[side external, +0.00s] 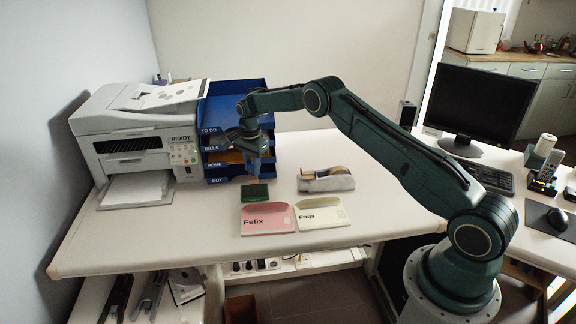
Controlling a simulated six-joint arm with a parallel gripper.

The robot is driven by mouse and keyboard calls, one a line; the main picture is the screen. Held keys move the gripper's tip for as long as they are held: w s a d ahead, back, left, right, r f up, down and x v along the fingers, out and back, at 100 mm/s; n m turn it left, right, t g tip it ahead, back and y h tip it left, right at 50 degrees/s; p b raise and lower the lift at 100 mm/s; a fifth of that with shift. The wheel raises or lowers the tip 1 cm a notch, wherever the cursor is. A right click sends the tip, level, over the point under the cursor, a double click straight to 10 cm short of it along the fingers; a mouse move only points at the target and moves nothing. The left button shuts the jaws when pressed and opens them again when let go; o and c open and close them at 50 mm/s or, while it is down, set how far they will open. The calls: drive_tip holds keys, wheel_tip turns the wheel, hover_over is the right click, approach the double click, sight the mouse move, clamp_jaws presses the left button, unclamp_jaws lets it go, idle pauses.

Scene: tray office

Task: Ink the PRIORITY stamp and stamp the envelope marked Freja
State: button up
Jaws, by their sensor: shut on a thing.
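The cream envelope marked Freja (322,221) lies flat near the desk's front edge. My gripper (253,172) points down in front of the blue letter trays, behind and to the left of that envelope. It is shut on a small stamp-like thing, mostly hidden by the fingers; no PRIORITY lettering can be read on it. A dark green pad (254,193), which looks like the ink pad, lies just below and in front of the gripper. I cannot tell whether the held thing touches the pad.
A pink envelope marked Felix (266,222) lies directly left of the Freja envelope. A tape dispenser (327,182) stands behind the Freja envelope. Blue stacked trays (234,107) and a printer (132,143) stand at the back left. The desk right of the envelopes is clear.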

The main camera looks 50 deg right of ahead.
sight(253, 175)
drive_tip(key=shift+f, duration=1.95)
drive_tip(key=shift+f, duration=0.6)
idle(0.6)
drive_tip(key=shift+r, duration=0.1)
drive_tip(key=shift+r, duration=3.45)
drive_tip(key=shift+s, duration=0.1)
drive_tip(key=s, duration=2.4)
drive_tip(key=shift+s+a+f, duration=0.15)
drive_tip(key=shift+a+f, duration=0.1)
drive_tip(key=shift+f, duration=0.1)
drive_tip(key=shift+f, duration=0.2)
